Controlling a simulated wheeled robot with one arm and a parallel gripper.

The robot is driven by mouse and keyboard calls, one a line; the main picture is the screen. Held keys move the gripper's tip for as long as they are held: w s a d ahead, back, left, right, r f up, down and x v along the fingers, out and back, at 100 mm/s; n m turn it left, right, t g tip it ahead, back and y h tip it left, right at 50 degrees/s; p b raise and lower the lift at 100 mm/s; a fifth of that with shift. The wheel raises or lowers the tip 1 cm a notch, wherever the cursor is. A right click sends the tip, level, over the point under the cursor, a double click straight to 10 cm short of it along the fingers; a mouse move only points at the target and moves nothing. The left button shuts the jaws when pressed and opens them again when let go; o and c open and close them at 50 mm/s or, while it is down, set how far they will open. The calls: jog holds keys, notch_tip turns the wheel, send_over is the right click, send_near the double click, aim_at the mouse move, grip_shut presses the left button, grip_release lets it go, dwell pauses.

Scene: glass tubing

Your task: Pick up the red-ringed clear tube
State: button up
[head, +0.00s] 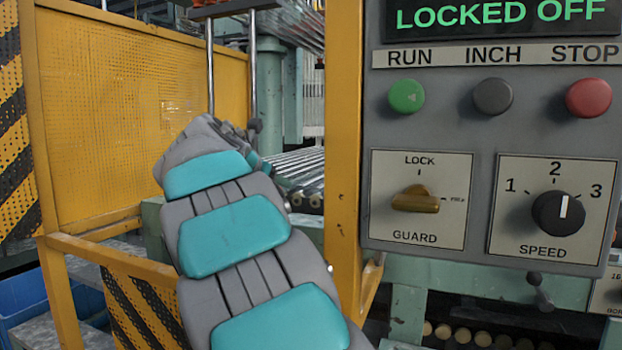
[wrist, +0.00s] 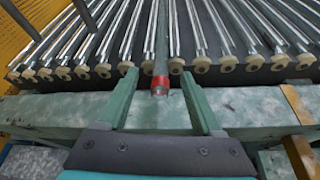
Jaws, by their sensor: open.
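The red-ringed clear tube (wrist: 161,40) shows in the wrist view, lying lengthwise away from me among a row of shiny rods. Its red ring (wrist: 160,82) is near its close end, which juts past the rods toward the green rail. My gripper (wrist: 159,76) is open, with one green finger on each side of the tube's close end and a visible gap on both sides. In the head view my arm reaches away to the rod bed, and the arm hides the tube there.
Several rods (wrist: 205,30) with beige end pieces lie on both sides of the tube. A worn green rail (wrist: 60,110) runs across below. In the head view a control panel (head: 480,135) reading LOCKED OFF and a yellow post (head: 345,120) stand right of my arm; yellow mesh guarding (head: 120,120) stands left.

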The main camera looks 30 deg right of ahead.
aim_at(281, 187)
jog(key=shift+f+x, duration=0.25)
jog(key=shift+x, duration=1.1)
jog(key=shift+f+x, duration=0.2)
jog(key=shift+x, duration=1.2)
jog(key=shift+s+a, duration=0.1)
jog(key=shift+a, duration=0.05)
jog(key=shift+c, duration=0.4)
grip_shut()
